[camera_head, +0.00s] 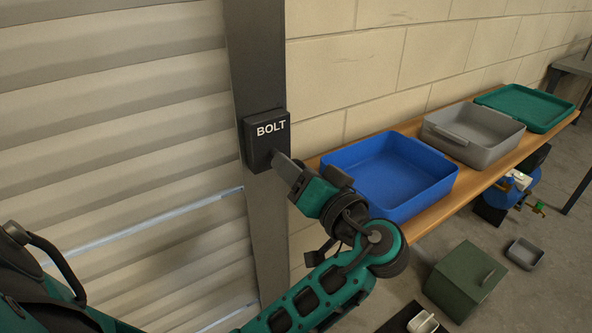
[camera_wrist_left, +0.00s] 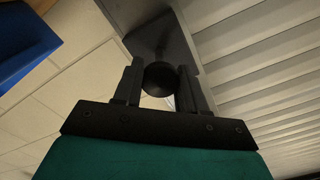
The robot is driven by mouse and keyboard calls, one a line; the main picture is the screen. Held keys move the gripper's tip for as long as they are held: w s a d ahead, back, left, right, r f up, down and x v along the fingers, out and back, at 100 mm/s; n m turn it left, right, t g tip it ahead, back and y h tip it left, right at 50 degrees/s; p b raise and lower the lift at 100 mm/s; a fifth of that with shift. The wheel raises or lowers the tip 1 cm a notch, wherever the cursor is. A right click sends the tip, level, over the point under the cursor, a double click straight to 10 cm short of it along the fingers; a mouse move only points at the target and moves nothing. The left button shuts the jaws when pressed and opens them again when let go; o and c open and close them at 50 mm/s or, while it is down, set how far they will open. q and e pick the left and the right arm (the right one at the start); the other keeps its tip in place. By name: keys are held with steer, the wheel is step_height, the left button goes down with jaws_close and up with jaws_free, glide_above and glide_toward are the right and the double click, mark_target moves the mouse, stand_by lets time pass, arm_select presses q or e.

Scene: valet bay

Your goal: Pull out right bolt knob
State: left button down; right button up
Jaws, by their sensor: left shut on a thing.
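The bolt housing (camera_head: 258,140), a dark box lettered BOLT, is fixed on the dark door post at the right of the shutter. My left gripper (camera_head: 276,160) is at the lower right of the housing. In the left wrist view, the round black bolt knob (camera_wrist_left: 160,79) sits between the two fingers of the left gripper (camera_wrist_left: 161,85), which are shut on it. The housing (camera_wrist_left: 160,42) shows behind the knob. In the head view the knob is hidden by the gripper. My right gripper is not in view.
A wooden bench (camera_head: 440,205) along the block wall holds a blue bin (camera_head: 425,190), a grey bin (camera_head: 480,152) and a green tray (camera_head: 535,120). A dark green box (camera_head: 462,280) and a small grey tray (camera_head: 524,254) are on the floor. The ribbed shutter (camera_head: 120,110) is at left.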

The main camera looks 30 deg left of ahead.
arm_select(q)
steer(key=shift+d, duration=0.15)
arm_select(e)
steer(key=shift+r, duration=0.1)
arm_select(q)
steer(key=c, duration=1)
jaws_free()
steer(key=shift+c, duration=0.2)
steer(key=o, duration=0.3)
steer(key=shift+d, duration=0.1)
steer(key=shift+o, duration=0.6)
